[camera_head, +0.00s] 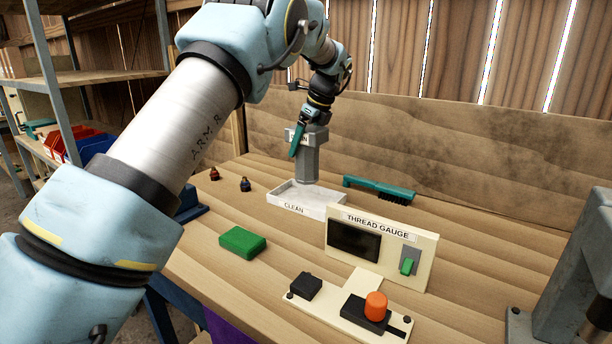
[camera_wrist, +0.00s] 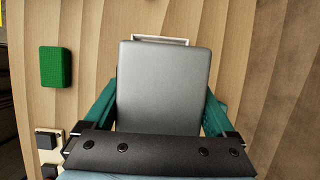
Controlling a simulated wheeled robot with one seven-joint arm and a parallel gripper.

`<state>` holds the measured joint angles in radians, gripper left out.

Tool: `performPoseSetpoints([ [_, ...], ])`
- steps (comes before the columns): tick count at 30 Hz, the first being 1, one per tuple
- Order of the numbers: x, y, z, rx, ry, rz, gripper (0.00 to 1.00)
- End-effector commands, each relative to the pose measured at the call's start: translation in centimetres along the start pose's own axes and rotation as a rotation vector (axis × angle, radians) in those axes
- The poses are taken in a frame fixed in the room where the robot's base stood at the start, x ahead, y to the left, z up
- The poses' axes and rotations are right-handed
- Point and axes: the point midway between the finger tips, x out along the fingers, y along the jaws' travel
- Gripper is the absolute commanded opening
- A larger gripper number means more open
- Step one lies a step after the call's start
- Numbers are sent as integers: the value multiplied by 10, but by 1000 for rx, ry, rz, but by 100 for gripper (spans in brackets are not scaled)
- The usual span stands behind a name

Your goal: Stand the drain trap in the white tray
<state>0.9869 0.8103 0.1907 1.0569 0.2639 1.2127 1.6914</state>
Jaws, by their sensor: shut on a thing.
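The drain trap (camera_head: 308,163) is a grey upright block with a pale label near its top. My gripper (camera_head: 300,142) is shut on its upper part, with teal fingers on both sides. In the wrist view the drain trap (camera_wrist: 163,85) fills the middle between the fingers. The white tray (camera_head: 292,208), marked CLEAN, is at the trap's foot. The trap's lower end appears within the tray's outline; I cannot tell whether it touches the floor. A strip of the tray (camera_wrist: 160,39) shows past the trap in the wrist view.
A teal brush (camera_head: 380,188) lies right of the tray. The thread gauge (camera_head: 380,240) stands in front, with an orange knob (camera_head: 376,305) on its base. A green block (camera_head: 242,242) and two small fittings (camera_head: 245,184) (camera_head: 214,173) sit to the left. A wooden board closes the back.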

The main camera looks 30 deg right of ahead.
Motion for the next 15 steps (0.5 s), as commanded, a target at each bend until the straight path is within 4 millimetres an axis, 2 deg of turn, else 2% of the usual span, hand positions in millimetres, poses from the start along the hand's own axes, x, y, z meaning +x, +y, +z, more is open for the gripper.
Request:
performPoseSetpoints([
  [3, 16, 1, -7, 0, 0, 2, 1],
  [11, 35, 0, -15, 1, 0, 1, 1],
  [15, 52, 0, -22, 1, 0, 1, 1],
])
